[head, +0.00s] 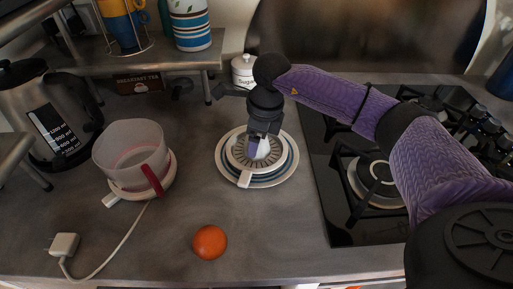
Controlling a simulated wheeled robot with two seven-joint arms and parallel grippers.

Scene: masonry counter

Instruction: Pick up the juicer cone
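The white juicer cone (264,150) stands upright in the middle of a round, slotted strainer (240,157), which rests on a stack of plates (287,172) on the counter. My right gripper (258,143) reaches down from above onto the cone, with its fingers at the cone's top. The fingers hide part of the cone, and I cannot tell whether they are closed on it. My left gripper is not in view.
A clear jug with a red handle (130,150) sits on a white corded base at the left. An orange (210,242) lies near the front edge. A gas hob (345,215) is right, a kettle (45,115) far left, and a sugar jar (242,70) behind.

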